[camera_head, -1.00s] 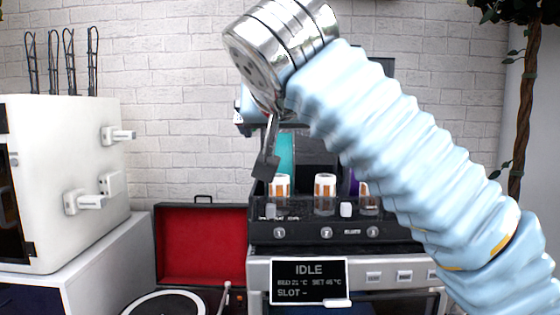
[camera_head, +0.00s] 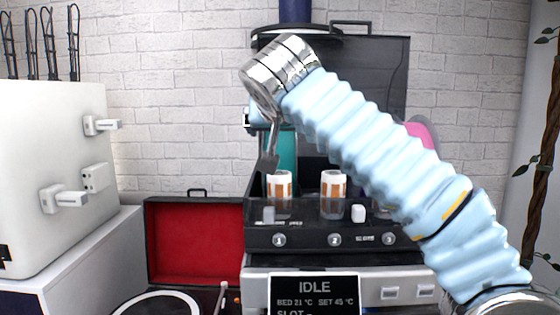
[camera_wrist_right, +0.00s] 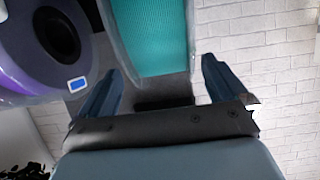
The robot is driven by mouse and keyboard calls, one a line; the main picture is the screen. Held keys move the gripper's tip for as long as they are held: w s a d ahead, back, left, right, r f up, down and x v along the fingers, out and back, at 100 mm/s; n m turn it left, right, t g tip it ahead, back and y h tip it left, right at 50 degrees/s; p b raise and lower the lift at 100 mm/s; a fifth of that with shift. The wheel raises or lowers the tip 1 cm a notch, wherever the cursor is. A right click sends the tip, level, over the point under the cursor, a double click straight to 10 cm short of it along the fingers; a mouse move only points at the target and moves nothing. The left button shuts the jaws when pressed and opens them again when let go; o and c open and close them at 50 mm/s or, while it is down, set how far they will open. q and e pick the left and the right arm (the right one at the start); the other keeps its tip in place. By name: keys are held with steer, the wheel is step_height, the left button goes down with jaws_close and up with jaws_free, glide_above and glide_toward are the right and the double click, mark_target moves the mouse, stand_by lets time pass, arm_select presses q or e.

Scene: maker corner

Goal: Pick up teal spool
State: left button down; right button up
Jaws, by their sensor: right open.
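The teal spool (camera_head: 288,150) stands upright at the back of the black machine in the head view, partly hidden behind my right arm and gripper. In the right wrist view its teal winding and clear rim (camera_wrist_right: 155,38) lie ahead, between the lines of my fingers. My right gripper (camera_wrist_right: 160,72) is open, with one finger on each side and nothing held. In the head view a grey finger of it (camera_head: 270,152) hangs just left of the teal spool. I cannot tell whether the fingers touch the spool. My left gripper is not in view.
A purple spool (camera_wrist_right: 22,62) is close beside the left finger in the wrist view. A pink round thing (camera_head: 422,134) shows behind my arm. White-and-orange capped jars (camera_head: 333,190) stand in front. A white cabinet (camera_head: 50,170) and red-lined case (camera_head: 195,243) are at left.

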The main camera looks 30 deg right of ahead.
steer(key=x, duration=0.4)
steer(key=shift+w, duration=0.25)
jaws_close()
